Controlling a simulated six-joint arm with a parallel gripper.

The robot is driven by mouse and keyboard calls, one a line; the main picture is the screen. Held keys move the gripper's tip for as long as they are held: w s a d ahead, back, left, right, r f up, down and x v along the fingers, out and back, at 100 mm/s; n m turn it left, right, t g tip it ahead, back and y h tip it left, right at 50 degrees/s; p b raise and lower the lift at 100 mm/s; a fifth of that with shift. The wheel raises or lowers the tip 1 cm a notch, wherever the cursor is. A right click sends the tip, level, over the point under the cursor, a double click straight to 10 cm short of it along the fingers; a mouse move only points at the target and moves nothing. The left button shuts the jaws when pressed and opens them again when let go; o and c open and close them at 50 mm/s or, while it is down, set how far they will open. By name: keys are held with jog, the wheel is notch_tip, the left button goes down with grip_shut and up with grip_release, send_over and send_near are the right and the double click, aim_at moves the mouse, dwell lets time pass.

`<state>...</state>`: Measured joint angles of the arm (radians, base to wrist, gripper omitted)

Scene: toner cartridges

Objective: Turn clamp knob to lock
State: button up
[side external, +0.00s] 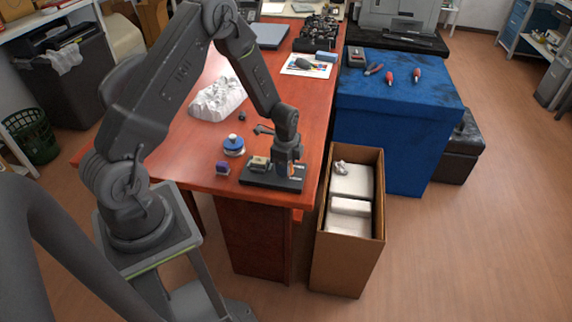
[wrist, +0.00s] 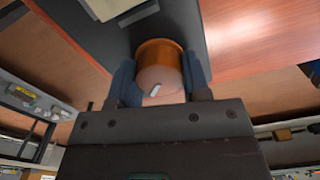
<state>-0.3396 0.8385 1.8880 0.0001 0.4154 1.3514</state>
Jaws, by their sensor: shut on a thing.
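The clamp knob (wrist: 160,72) is an orange cylinder with a short white mark on its pale end face, seen in the wrist view. My gripper (wrist: 160,84) has one finger on each side of it and is shut on it. In the side view my gripper (side external: 290,168) is low over the right part of a black base plate (side external: 272,182) at the desk's front edge. A small beige block (side external: 259,163) sits on the plate to its left. The knob is mostly hidden by my gripper in the side view, and whether the clamp is locked cannot be told.
A blue round container with a white top (side external: 234,146) and a small purple block (side external: 222,168) stand left of the plate. A crumpled white item (side external: 216,99) lies behind. An open cardboard box (side external: 376,222) with white foam stands right of the red desk (side external: 180,165).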

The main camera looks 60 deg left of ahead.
dwell(0.4)
jog(key=o, duration=0.6)
jog(key=shift+o, duration=0.2)
jog(key=shift+r, duration=0.1)
notch_tip(320, 180, up, 14)
